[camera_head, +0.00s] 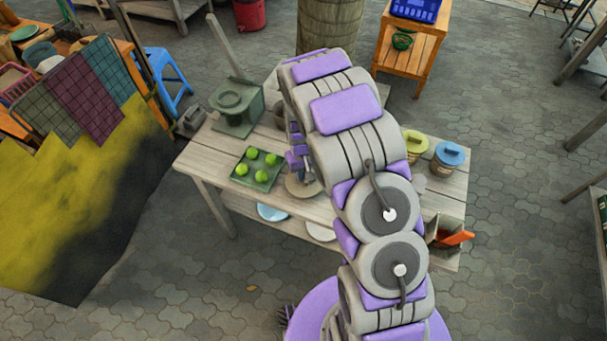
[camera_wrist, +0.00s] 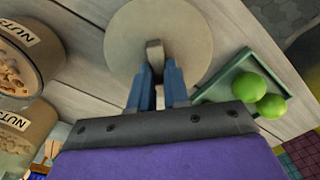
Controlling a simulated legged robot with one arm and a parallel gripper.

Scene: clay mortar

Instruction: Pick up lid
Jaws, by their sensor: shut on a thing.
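The round beige lid (camera_wrist: 190,35) fills the top middle of the wrist view, with a small upright handle (camera_wrist: 154,50) near its centre. My gripper (camera_wrist: 156,72) is shut on that handle, with its blue fingers on either side of it. In the head view the lid (camera_head: 302,188) shows partly beside the green tray, and my arm hides the rest. I cannot tell whether the lid touches the table. The clay mortar is not clearly seen, as my arm covers the middle of the table.
A green tray (camera_head: 253,184) with several green fruits sits left of the lid. A green press-like device (camera_head: 236,108) stands at the table's back left. Jars with yellow (camera_head: 414,142) and blue (camera_head: 450,154) lids and a box with an orange-handled tool (camera_head: 445,238) stand at the right.

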